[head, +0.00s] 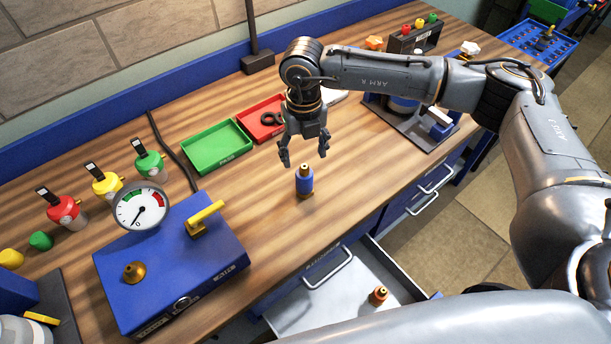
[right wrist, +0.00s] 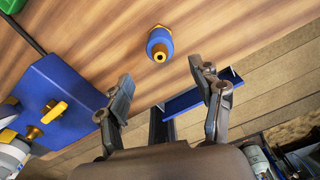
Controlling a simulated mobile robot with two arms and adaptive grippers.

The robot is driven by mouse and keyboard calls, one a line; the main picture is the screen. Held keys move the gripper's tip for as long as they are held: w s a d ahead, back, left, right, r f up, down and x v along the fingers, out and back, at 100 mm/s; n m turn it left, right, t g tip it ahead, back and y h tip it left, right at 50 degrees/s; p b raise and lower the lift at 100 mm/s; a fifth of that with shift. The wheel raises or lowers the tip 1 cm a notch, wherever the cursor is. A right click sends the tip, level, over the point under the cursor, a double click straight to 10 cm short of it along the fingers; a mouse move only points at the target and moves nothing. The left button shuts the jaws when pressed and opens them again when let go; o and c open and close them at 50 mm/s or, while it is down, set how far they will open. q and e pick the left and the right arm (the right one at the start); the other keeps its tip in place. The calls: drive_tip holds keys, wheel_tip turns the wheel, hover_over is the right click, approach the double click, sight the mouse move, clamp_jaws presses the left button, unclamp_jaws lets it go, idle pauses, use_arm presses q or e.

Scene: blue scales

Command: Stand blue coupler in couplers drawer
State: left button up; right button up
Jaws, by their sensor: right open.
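The blue coupler (head: 305,180), a blue cylinder with brass ends, stands upright on the wooden bench. My right gripper (head: 304,150) hangs above it with its fingers spread, open and empty. In the right wrist view the coupler (right wrist: 160,42) shows end-on beyond the open fingertips (right wrist: 164,78), apart from them. The couplers drawer (head: 325,302) is pulled out below the bench's front edge. A red coupler (head: 379,295) with a brass top stands in it. My left gripper is not in view.
A blue box (head: 170,265) with a gauge (head: 140,208) and a yellow handle (head: 205,218) stands left of the coupler. Green (head: 217,148) and red (head: 262,122) trays lie behind. The bench around the coupler is clear. Much of the drawer floor is bare.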

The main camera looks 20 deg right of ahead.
sight(304, 166)
wheel_tip(304, 166, down, 4)
drive_tip(key=shift+r+p, duration=0.15)
drive_tip(key=shift+p, duration=0.25)
drive_tip(key=shift+w+f+p, duration=0.1)
drive_tip(key=shift+f+p, duration=0.35)
wheel_tip(304, 166, down, 4)
drive_tip(key=shift+w+d+r+p, duration=0.1)
drive_tip(key=shift+w+r+p, duration=0.1)
drive_tip(key=shift+p, duration=0.85)
drive_tip(key=shift+f, duration=0.55)
clamp_jaws()
